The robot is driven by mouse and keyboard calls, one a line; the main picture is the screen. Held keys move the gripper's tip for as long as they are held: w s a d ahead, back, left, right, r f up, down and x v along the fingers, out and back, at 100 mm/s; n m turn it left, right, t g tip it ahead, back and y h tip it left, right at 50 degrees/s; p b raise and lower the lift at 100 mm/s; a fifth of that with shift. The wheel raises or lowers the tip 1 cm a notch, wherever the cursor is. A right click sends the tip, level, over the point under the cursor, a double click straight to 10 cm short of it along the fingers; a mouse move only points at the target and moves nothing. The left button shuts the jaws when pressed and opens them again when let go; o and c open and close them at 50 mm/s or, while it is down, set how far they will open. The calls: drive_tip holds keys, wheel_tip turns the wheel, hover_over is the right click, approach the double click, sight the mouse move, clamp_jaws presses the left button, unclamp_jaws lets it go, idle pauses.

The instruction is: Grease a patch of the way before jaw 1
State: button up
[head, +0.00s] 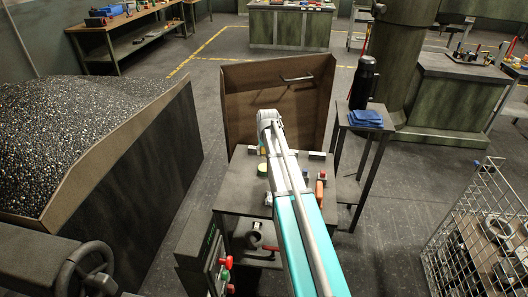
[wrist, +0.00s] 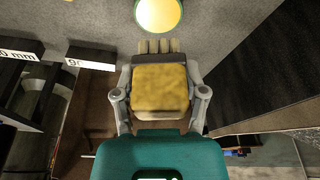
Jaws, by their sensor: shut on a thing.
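In the wrist view my gripper (wrist: 160,63) is shut on a brush-like tool, with one finger on each side. The tool has a mottled yellow block (wrist: 160,92), a dark band and short pale bristles (wrist: 158,46). A round tin with a yellow top (wrist: 160,14) lies just beyond the bristles, partly cut off by the frame. Two dark blocks with white labels stand at left; one label reads "0 mm" (wrist: 17,55), the other is partly hidden (wrist: 76,63). In the head view my arm hides the gripper. I cannot tell which part is jaw 1 or its way.
In the head view, a small work table (head: 236,188) carries a yellow-green tin (head: 262,168), small blocks and an orange thing (head: 319,190). A brown panel (head: 243,100) stands behind it. A side stand holds a dark flask (head: 362,85) and blue cloth (head: 365,118). A gravel bin (head: 140,150) is left.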

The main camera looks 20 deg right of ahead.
sight(264, 165)
drive_tip(key=shift+w+d+f+n, duration=0.1)
drive_tip(key=shift+w+d+n, duration=0.1)
drive_tip(key=shift+w+n, duration=0.4)
drive_tip(key=shift+f, duration=0.1)
wheel_tip(264, 165, down, 6)
drive_tip(key=b, duration=0.6)
drive_tip(key=shift+f+b, duration=0.35)
drive_tip(key=shift+b, duration=0.15)
idle(1.5)
idle(1.4)
wheel_tip(264, 165, up, 7)
drive_tip(key=p, duration=0.7)
idle(0.5)
